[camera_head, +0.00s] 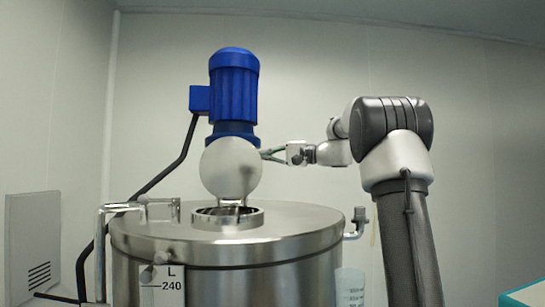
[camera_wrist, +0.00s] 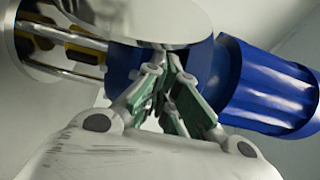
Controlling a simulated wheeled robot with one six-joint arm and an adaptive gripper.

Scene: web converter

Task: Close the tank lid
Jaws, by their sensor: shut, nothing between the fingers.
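The tank (camera_head: 230,245) is a steel cylinder with a round raised opening (camera_head: 228,219) on its top. The tank lid (camera_head: 230,168) is a round metal disc standing upright on its hinge behind the opening, so the opening is uncovered. In the head view my gripper (camera_head: 265,154) is at the right edge of the lid, near its upper half. In the wrist view my gripper (camera_wrist: 172,55) is shut and empty, its green-padded fingers together, with their tips close to the lid's rim (camera_wrist: 150,25). I cannot tell whether they touch it.
A blue motor (camera_head: 234,90) stands behind the lid; it also shows in the wrist view (camera_wrist: 265,90). Pipes (camera_head: 145,205) rise at the tank's left, and a small valve (camera_head: 358,220) is at its right.

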